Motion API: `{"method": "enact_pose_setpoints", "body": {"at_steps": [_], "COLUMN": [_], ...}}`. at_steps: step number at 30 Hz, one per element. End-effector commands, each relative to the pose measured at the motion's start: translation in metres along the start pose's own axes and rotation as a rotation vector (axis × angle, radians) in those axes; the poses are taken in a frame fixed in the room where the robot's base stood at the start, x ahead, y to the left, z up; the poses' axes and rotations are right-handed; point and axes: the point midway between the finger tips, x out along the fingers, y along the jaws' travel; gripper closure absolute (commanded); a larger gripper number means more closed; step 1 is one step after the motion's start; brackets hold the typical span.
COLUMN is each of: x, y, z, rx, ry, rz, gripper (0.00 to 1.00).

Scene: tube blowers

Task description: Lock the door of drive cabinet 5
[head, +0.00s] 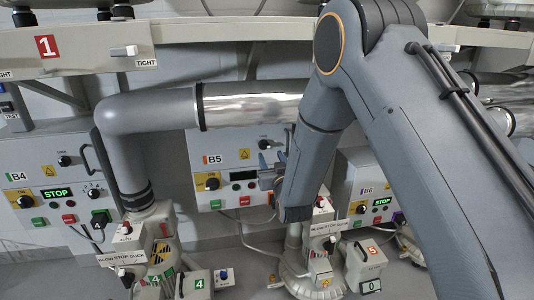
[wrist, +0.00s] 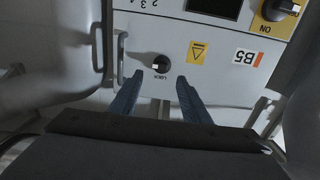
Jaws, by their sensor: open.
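Cabinet B4 (head: 38,160) stands at left and cabinet B6 (head: 352,170) at right, both with lit STOP displays. A grey elbow pipe (head: 135,120) stands between B4 and B5. A shelf-like beam (head: 190,40) crosses above.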

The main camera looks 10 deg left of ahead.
Motion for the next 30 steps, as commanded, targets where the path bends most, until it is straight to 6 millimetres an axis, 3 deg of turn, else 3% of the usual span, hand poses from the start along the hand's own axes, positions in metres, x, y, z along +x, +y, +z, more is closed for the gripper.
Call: {"method": "enact_pose_setpoints", "body": {"at_steps": [15,28,30], "x": [0.066,0.077,0.077], "y": [0.000,0.000,0.000], "z": [-0.001,-0.001,-0.001], "rx": [0.000,0.000,0.000], "ry": [0.006,0.004,0.004], "rz": [0.000,0.000,0.000], "gripper": [0.57,0.57,0.69]}}
